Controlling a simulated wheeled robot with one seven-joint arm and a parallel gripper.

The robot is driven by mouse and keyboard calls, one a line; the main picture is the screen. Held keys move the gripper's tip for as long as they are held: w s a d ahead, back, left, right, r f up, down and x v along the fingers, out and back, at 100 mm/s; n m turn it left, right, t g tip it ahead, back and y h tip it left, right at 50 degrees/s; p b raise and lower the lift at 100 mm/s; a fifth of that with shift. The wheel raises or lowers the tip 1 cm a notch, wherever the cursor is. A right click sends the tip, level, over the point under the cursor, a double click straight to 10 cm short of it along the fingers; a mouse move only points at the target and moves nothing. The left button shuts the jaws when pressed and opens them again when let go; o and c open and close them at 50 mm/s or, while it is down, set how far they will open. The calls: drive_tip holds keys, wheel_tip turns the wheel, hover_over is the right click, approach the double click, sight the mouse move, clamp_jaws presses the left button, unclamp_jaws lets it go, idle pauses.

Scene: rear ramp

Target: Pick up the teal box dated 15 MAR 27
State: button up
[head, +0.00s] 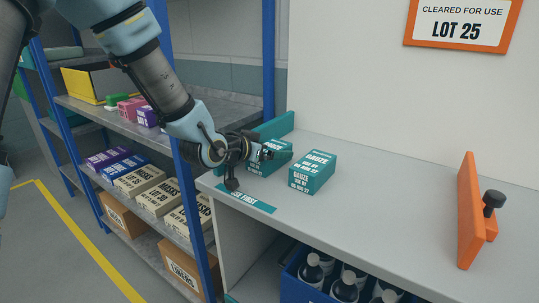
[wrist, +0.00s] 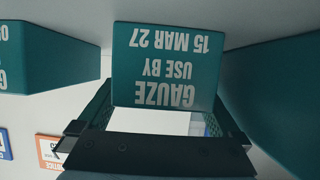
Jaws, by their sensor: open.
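The teal gauze box dated 15 MAR 27 (wrist: 165,60) is straight ahead in the wrist view, its lettering upside down. It also shows in the head view (head: 256,165), partly hidden behind my gripper (head: 272,154). In the wrist view my gripper (wrist: 160,105) is open, with one finger toward each side of the box; I cannot tell whether they touch it. A second teal gauze box (head: 313,172) stands to the right on the counter, clear of the gripper. It is cut off at the left of the wrist view (wrist: 45,60); its date is too small to read surely.
A teal upright panel (head: 280,126) stands behind the boxes. A teal strip label (head: 245,199) lies at the counter's (head: 390,190) front edge. An orange upright stop with a black knob (head: 470,210) stands at the right. Blue shelving (head: 182,215) is close on the left.

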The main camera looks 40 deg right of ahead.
drive_tip(key=c, duration=1.3)
